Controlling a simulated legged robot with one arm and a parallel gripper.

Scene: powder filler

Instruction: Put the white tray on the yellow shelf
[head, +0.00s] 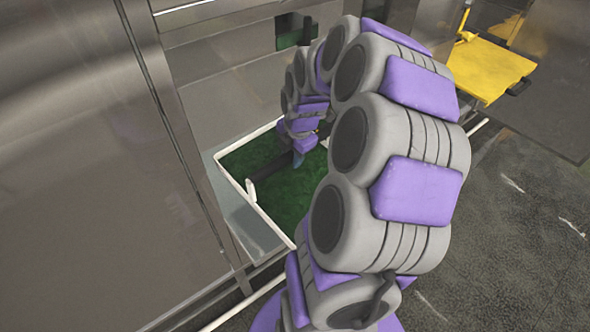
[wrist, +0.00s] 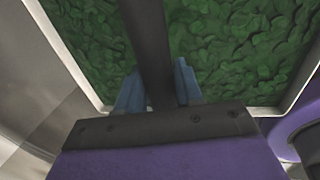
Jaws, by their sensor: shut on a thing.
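The white tray (head: 272,226) is at the centre left in the head view, filled with green leafy-looking material. Its pale rim also shows in the wrist view (wrist: 75,68). A black bar (head: 270,171), which looks like the tray's handle, crosses above the green. My gripper (head: 298,160) is over the tray. In the wrist view its blue fingers (wrist: 158,92) stand on either side of the black bar, shut on it. My arm hides the tray's right part. I cannot tell whether the tray is lifted. The yellow shelf (head: 490,68) is at the upper right, its top mostly bare.
Metal cabinet walls (head: 75,140) stand left of and behind the tray. A clear panel (head: 245,218) lies along the tray's left side. A pale rail (head: 250,302) runs low in front. Dark floor (head: 500,240) is open at the right, below the shelf.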

